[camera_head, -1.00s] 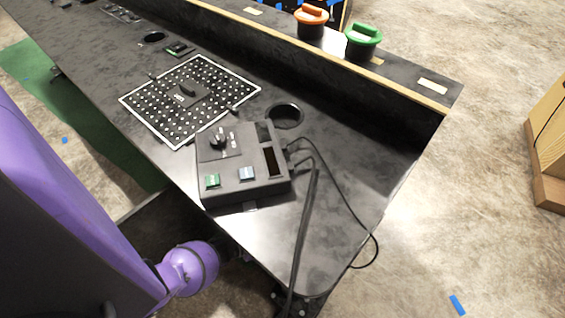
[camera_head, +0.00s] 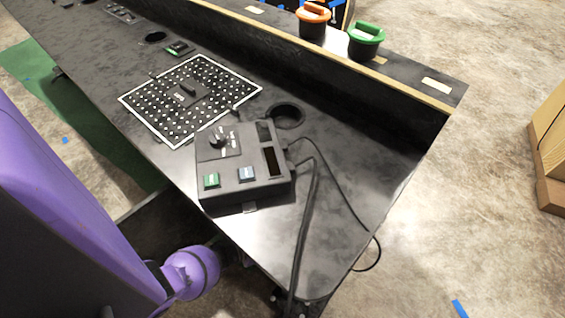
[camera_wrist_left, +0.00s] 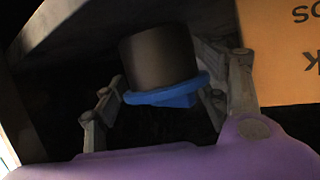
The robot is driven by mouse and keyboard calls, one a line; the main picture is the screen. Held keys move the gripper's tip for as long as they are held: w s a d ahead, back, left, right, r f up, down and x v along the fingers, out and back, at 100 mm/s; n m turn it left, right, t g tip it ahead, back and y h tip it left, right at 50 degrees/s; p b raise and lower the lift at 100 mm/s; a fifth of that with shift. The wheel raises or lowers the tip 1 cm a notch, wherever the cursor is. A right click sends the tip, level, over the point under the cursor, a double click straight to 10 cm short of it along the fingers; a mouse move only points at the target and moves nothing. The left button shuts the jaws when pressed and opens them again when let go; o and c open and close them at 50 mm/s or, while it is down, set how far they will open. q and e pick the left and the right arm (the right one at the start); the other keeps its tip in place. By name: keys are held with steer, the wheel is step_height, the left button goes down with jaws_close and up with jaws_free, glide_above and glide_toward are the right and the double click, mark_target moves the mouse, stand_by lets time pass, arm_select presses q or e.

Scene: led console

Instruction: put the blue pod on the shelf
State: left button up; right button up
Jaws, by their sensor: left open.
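The blue pod (camera_wrist_left: 165,65) shows in the left wrist view as a dark cylinder with a blue rim and a blue grip facing the camera. My left gripper (camera_wrist_left: 170,95) is open, with its grey fingers on either side of the pod. I cannot tell whether they touch it. The shelf (camera_head: 408,74) is the raised black ledge with a wooden edge along the far side of the table in the head view. The head view shows neither the blue pod nor my left gripper. My right gripper is not in view.
An orange-lidded pod (camera_head: 313,22) and a green-lidded pod (camera_head: 365,41) stand on the shelf. A black console box (camera_head: 245,180) with cables sits on the table near a dotted panel (camera_head: 215,85). An orange panel with black lettering (camera_wrist_left: 285,50) is beside my left gripper.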

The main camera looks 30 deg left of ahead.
arm_select(q)
steer(key=p+v, duration=0.2)
steer(key=v, duration=0.9)
steer(key=s+d+r+n+g+y, duration=0.2)
steer(key=s+r, duration=0.4)
steer(key=s, duration=0.4)
steer(key=s+d+r+n+g+y, duration=0.2)
steer(key=s+d+r+n+y, duration=0.1)
steer(key=s, duration=0.7)
step_height(320, 180, up, 3)
steer(key=d+y, duration=0.1)
steer(key=d, duration=0.1)
steer(key=shift+s+d+n+g, duration=0.25)
steer(key=shift+d+n+g, duration=0.15)
